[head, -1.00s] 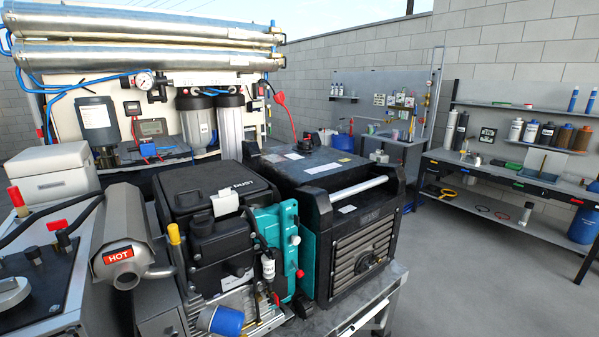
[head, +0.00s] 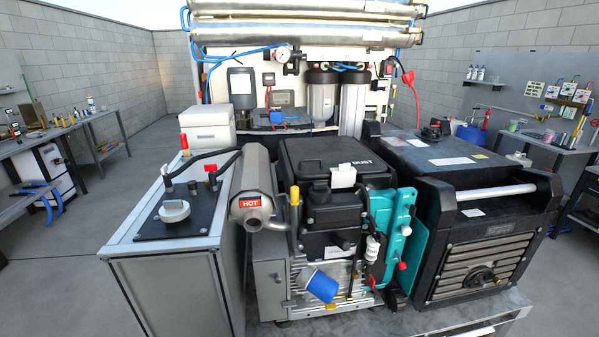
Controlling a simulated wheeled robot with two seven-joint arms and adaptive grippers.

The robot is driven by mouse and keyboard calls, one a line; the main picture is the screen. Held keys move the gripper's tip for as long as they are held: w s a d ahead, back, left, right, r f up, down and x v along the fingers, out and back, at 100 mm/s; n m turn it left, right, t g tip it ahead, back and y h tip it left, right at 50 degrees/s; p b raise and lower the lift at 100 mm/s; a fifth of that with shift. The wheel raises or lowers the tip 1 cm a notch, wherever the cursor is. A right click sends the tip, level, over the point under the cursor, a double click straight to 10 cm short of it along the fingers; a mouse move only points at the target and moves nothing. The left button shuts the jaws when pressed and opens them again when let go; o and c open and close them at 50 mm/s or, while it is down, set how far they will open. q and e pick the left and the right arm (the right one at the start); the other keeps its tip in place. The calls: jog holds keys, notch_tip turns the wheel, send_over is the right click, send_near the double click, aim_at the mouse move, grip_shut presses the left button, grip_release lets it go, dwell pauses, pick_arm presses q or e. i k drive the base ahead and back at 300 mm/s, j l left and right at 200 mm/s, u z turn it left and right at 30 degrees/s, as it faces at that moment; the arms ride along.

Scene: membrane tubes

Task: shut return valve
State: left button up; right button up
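No part is clearly labelled as the return valve, so I cannot tell which one it is. A red lever handle (head: 408,77) is at the right side of the membrane rig, by a red hose. A red-topped fitting (head: 211,176) and a pale round knob (head: 174,210) sit on the black panel of the grey cabinet at left. A small red handle (head: 184,143) stands upright behind that panel. Neither of my grippers is in view.
An engine (head: 335,210) with a HOT-marked exhaust (head: 251,200) stands in front, beside a black-cased unit (head: 470,230). Long metal membrane tubes (head: 300,34) lie across the back. Workbenches (head: 60,130) are at left, with open floor (head: 50,290) before them.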

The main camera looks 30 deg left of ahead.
aim_at(165, 168)
jog(key=u, duration=1.65)
